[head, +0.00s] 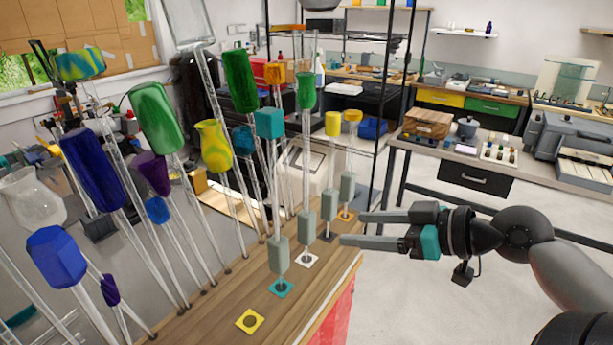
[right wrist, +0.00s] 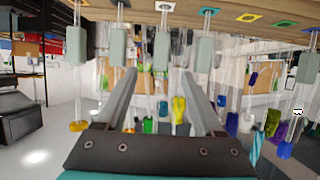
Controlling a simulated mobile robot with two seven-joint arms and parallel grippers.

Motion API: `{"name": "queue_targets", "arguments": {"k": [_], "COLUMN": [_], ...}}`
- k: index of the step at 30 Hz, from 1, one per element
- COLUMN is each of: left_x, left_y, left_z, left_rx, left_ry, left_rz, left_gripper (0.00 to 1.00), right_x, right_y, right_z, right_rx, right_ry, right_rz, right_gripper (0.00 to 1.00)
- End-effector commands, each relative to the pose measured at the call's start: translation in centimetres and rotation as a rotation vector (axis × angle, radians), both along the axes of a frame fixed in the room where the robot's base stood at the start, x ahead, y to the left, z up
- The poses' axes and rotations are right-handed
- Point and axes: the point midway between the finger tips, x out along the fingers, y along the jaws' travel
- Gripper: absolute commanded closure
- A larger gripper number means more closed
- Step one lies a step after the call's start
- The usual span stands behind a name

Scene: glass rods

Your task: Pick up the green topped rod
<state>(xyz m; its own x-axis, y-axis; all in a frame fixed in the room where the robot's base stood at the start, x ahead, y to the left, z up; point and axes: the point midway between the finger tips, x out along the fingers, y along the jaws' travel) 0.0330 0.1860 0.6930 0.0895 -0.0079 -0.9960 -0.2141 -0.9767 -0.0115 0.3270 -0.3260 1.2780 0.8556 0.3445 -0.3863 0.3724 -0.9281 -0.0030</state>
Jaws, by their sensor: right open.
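The green topped rod (head: 305,90) stands upright in the front row in the head view, a clear shaft with a grey grip block (head: 307,226) low on it, above a white square. My right gripper (head: 352,228) is open and empty, to the right of the rods, its fingers pointing left at them. In the upside-down right wrist view, a rod with a grey block (right wrist: 161,50) above a white square lies ahead of the gap between the fingers (right wrist: 160,85), beyond the tips. My left gripper is not in view.
A teal topped rod (head: 270,124), a yellow topped rod (head: 332,124) and an orange-yellow topped rod (head: 352,116) stand close by on the wooden board (head: 215,310). Taller glass rods, some also green topped (head: 240,80), crowd behind. The floor right of the board is clear.

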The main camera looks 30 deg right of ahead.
Motion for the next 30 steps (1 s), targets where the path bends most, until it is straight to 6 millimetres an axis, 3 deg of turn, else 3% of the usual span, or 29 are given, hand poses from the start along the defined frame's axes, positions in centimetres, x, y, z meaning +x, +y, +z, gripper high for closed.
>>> {"name": "queue_targets", "arguments": {"k": [4,24,30], "left_x": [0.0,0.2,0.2], "left_y": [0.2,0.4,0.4], "left_z": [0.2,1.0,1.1], "left_rx": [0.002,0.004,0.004], "left_ry": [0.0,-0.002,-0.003], "left_rz": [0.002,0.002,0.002], "left_gripper": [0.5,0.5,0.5], "right_x": [0.8,7.5,8.4], "right_y": [0.8,3.4,3.8], "right_z": [0.2,-2.8,-3.3], "right_rx": [-0.002,0.001,-0.001], "right_ry": [-0.006,-0.008,-0.007], "right_rz": [0.017,0.01,0.01], "right_gripper": [0.3,0.3,0.3]}}
